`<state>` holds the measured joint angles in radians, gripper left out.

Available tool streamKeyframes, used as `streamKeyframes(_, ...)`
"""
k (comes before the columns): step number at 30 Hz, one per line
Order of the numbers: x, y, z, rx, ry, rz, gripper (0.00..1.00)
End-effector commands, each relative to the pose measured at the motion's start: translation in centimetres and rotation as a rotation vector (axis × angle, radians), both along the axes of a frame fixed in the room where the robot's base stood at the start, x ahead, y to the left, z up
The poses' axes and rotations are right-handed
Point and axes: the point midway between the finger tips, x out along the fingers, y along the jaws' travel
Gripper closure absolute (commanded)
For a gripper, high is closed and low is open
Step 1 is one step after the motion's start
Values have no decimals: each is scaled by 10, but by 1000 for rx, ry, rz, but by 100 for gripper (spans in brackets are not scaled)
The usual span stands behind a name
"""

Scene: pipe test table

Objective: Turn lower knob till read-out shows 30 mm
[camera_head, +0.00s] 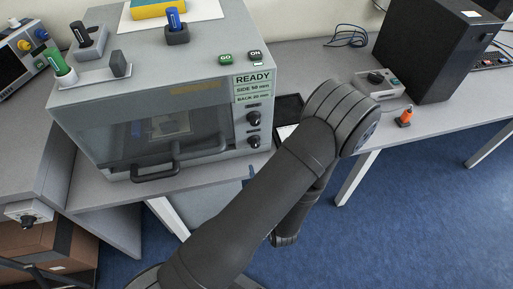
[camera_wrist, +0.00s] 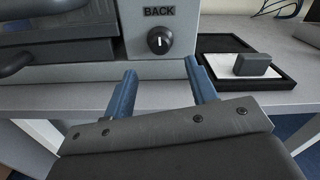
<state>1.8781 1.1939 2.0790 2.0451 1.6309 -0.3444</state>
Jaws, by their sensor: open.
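The grey test machine (camera_head: 165,85) stands on the table with a green read-out (camera_head: 254,88) at its upper right front. It shows READY, a SIDE line that looks like 50 mm and a BACK line that looks like 20 mm; the digits are small. The upper knob (camera_head: 253,118) and the lower knob (camera_head: 254,141) are black, one above the other. In the wrist view the lower knob (camera_wrist: 160,40) sits under the word BACK, its white mark roughly upright. My gripper (camera_wrist: 161,73) is open, its blue fingers apart below the knob, not touching it.
A black tray (camera_wrist: 289,83) with a white sheet and a grey block (camera_wrist: 253,65) lies close right of the machine. A closed door with a handle (camera_head: 155,170) fills the machine's front. A black computer case (camera_head: 433,50) and an orange-topped object (camera_head: 405,117) stand right.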

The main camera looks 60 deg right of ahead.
Motion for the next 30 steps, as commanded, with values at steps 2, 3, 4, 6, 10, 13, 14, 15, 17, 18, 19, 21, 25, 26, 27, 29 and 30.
streamKeyframes(2, 10, -9, 0, -1, 2, 5, 48)
streamKeyframes(3, 14, -13, 0, -1, 1, 4, 48)
streamKeyframes(4, 18, -16, 0, -2, 1, 5, 48)
streamKeyframes(6, 26, -24, 1, -4, 1, 5, 48)
streamKeyframes(10, 39, -38, 1, -2, 1, 3, 48)
streamKeyframes(13, 48, -48, 0, -2, 1, 2, 48)
streamKeyframes(14, 50, -50, 0, -2, 1, 3, 48)
streamKeyframes(15, 53, -53, 0, -2, 0, 2, 48)
streamKeyframes(17, 56, -56, 0, -1, 0, 1, 48)
streamKeyframes(18, 57, -57, 0, -1, 0, 1, 48)
streamKeyframes(19, 58, -58, 0, -1, 0, 1, 48)
streamKeyframes(21, 60, -60, 0, 0, 0, 0, 48)
streamKeyframes(25, 60, -60, 0, 0, 0, 0, 48)
streamKeyframes(26, 60, -60, 0, 0, 0, 0, 48)
streamKeyframes(27, 60, -60, 0, 0, 0, 0, 48)
streamKeyframes(29, 60, -60, 0, 0, 0, 0, 48)
streamKeyframes(30, 60, -60, 0, 0, 0, 0, 56)
